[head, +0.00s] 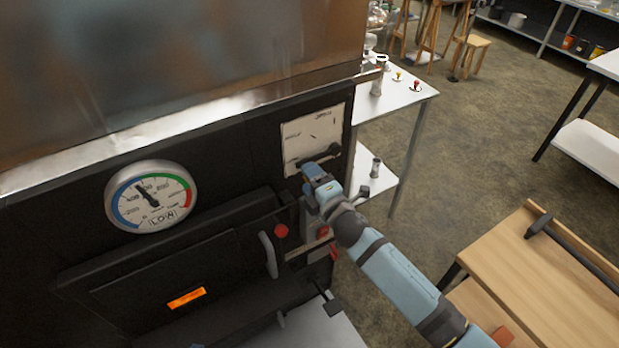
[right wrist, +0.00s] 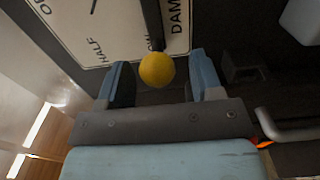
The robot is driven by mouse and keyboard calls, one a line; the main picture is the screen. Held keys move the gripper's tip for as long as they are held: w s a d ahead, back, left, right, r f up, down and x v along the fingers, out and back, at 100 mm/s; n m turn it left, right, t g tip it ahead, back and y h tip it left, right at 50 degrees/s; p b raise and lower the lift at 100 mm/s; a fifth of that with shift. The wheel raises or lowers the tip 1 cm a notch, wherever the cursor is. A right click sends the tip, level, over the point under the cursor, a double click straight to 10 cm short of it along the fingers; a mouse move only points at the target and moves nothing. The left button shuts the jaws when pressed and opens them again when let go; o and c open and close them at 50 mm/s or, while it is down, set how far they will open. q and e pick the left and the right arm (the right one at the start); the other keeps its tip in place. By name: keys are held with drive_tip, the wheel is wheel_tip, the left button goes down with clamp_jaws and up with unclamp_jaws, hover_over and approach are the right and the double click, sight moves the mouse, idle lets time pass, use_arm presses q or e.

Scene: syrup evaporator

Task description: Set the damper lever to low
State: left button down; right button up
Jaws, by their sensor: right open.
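The damper lever's yellow ball knob (right wrist: 157,70) sits between the two fingers of my right gripper (right wrist: 163,77) in the right wrist view. The fingers are open, with a visible gap on each side of the knob. The lever's dark rod runs up from the knob across the white damper plate (right wrist: 110,28), over a label it partly covers, to the right of "HALF". In the head view the damper plate (head: 313,137) is on the dark evaporator front, and my right gripper (head: 318,172) is at its lower edge, hiding the knob. My left gripper is not in view.
A round gauge (head: 151,196) marked LOW is on the evaporator front. A firebox door with a curved handle (head: 268,254) lies below. A white table (head: 405,95) stands behind to the right, a wooden bench (head: 545,270) at lower right. Open floor lies between them.

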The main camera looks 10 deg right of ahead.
drive_tip(key=b+v, duration=0.1)
drive_tip(key=v, duration=1.2)
drive_tip(key=s+d+f+m+g+h+p, duration=0.1)
drive_tip(key=s+d+f+m+g+p, duration=0.1)
drive_tip(key=s+m+p, duration=0.3)
drive_tip(key=s+d+f+m+g+h+p, duration=0.2)
drive_tip(key=s+f+m+g+p, duration=0.2)
drive_tip(key=s+m, duration=0.8)
drive_tip(key=shift+s+f+m+p, duration=0.4)
drive_tip(key=shift+f+m+p, duration=0.25)
drive_tip(key=shift+m, duration=0.45)
